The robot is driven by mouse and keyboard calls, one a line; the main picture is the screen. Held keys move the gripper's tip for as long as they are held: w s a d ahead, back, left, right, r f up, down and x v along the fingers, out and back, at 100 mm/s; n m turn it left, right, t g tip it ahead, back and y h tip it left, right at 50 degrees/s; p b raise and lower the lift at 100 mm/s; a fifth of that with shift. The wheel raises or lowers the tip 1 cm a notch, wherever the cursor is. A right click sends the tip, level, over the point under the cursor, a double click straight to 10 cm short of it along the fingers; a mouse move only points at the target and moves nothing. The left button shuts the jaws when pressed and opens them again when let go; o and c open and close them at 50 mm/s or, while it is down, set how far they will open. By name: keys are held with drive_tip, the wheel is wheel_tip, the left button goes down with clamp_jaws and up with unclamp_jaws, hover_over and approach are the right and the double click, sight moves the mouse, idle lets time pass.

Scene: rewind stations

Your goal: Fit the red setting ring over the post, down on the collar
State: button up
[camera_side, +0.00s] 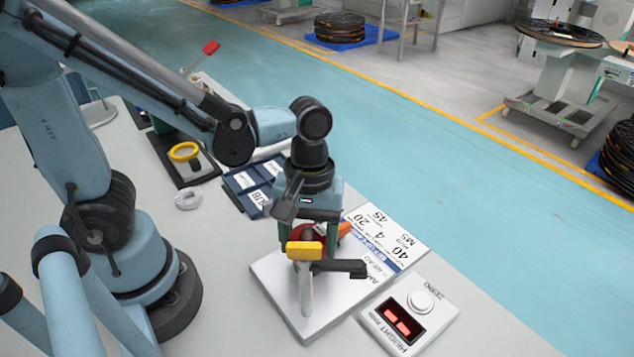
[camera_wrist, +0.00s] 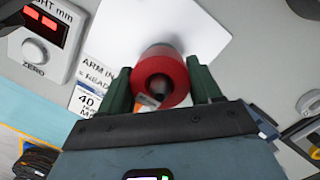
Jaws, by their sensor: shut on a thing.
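The red setting ring (camera_wrist: 179,76) is between the two dark green fingers of my gripper (camera_wrist: 161,82) in the wrist view. My gripper is shut on it. A dark grey round piece, seemingly the post (camera_wrist: 157,87), shows within the ring's opening; I cannot tell how far the ring is down over it. In the side view my gripper (camera_side: 310,234) points down over the white base plate (camera_side: 275,277), and only a little red shows between the fingers. The collar is hidden in both views.
A yellow block (camera_side: 304,249) with a black arm (camera_side: 340,268) stands on a light upright, close in front of my gripper. A height readout box (camera_side: 408,316) and a printed card (camera_side: 388,237) are at right.

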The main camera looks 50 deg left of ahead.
drive_tip(key=shift+f, duration=0.5)
drive_tip(key=o, duration=1.2)
drive_tip(key=shift+r, duration=0.15)
drive_tip(key=shift+w+a+r, duration=0.2)
drive_tip(key=shift+r, duration=1.75)
drive_tip(key=shift+w+a+r, duration=0.25)
drive_tip(key=shift+r, duration=1.7)
drive_tip(key=shift+w+a+r, duration=0.2)
drive_tip(key=shift+r, duration=1.75)
drive_tip(key=shift+w+a+f+m+t+y, duration=0.2)
drive_tip(key=shift+w+a+f+m+t, duration=0.35)
drive_tip(key=shift+a+m+t, duration=0.9)
drive_tip(key=shift+w+a+f+m+t+y, duration=0.25)
drive_tip(key=shift+w+a+m+t, duration=0.45)
drive_tip(key=shift+a+m+t, duration=0.75)
drive_tip(key=shift+w+a+f+m+t+y, duration=0.15)
drive_tip(key=shift+w+a+f+m+t, duration=0.4)
drive_tip(key=shift+a+m+t, duration=0.9)
